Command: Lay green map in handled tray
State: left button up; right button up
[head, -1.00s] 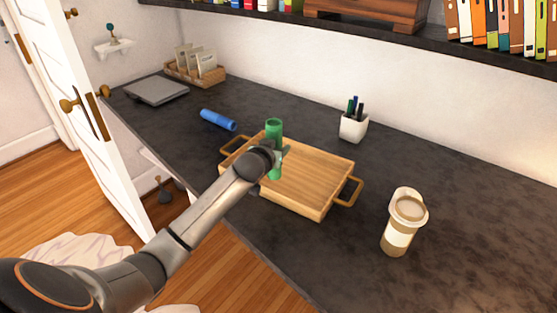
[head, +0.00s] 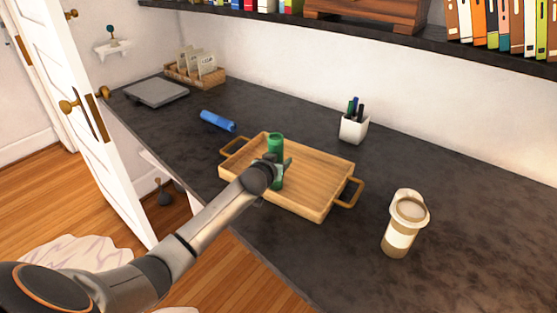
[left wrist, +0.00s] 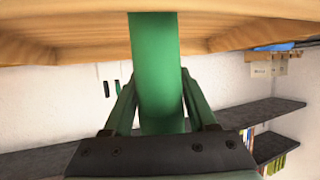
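The green map (head: 276,146) is a rolled green tube. It stands upright in my left gripper (head: 277,174), over the left half of the tray. In the left wrist view the green map (left wrist: 155,70) runs between the two fingers, which are shut on it, and its far end overlaps the tray wood. I cannot tell whether it touches the tray floor. The handled tray (head: 318,180) is light wood with a handle at each end and rests on the dark counter; its wood also fills the top of the left wrist view (left wrist: 225,35). My right gripper is not in view.
A blue roll (head: 217,121) lies left of the tray. A white pen cup (head: 353,129) stands behind it, and a coffee cup (head: 398,235) stands to its right. A grey laptop-like slab (head: 156,93) and a wooden card holder (head: 181,75) sit at the far left.

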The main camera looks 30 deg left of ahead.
pick_arm(q)
jog(key=o, duration=0.3)
jog(key=shift+r, duration=0.1)
jog(key=shift+r, duration=0.2)
jog(key=p+v, duration=0.1)
jog(key=v, duration=1.1)
jog(key=shift+f, duration=0.15)
